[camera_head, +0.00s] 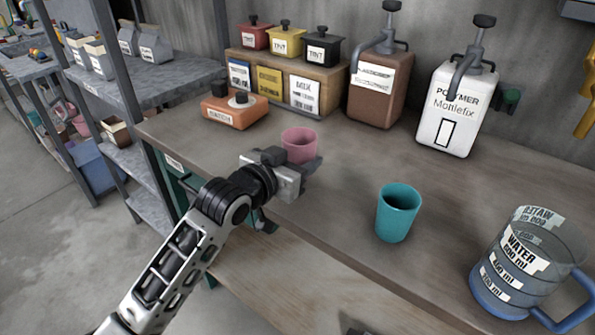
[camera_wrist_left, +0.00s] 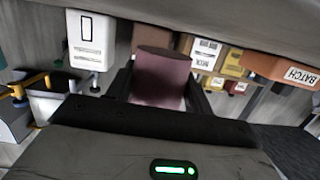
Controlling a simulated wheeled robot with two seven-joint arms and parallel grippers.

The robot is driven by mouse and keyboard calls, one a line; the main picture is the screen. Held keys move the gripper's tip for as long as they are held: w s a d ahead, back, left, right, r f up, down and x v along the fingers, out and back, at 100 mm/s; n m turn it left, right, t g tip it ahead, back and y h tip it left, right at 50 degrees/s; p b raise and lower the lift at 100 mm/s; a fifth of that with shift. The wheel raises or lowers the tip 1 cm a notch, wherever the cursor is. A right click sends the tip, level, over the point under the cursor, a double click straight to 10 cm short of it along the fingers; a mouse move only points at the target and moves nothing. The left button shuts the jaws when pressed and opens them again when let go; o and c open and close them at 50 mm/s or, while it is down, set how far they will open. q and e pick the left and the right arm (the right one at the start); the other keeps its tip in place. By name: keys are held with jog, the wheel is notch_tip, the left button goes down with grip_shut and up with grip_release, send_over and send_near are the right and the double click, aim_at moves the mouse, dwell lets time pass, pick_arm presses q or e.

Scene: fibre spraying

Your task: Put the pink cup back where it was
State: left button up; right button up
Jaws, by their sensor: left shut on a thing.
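The pink cup (camera_head: 299,144) is held upright by my left gripper (camera_head: 300,170) near the front left part of the workbench. I cannot tell whether the cup's base touches the bench. In the left wrist view the pink cup (camera_wrist_left: 161,78) sits between the two dark fingers of my left gripper (camera_wrist_left: 160,90), which is shut on it. Part of the cup is hidden behind the gripper in the head view. My right gripper is not in view.
A teal cup (camera_head: 397,213) and a clear water jug (camera_head: 527,265) stand to the right. An orange box (camera_head: 235,109) lies behind left of the pink cup. Brown (camera_head: 379,90) and white (camera_head: 456,108) pump containers stand at the back. The bench middle is clear.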

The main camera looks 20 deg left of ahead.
pick_arm(q)
jog(key=shift+f, duration=1.45)
jog(key=shift+f, duration=0.2)
jog(key=o, duration=1)
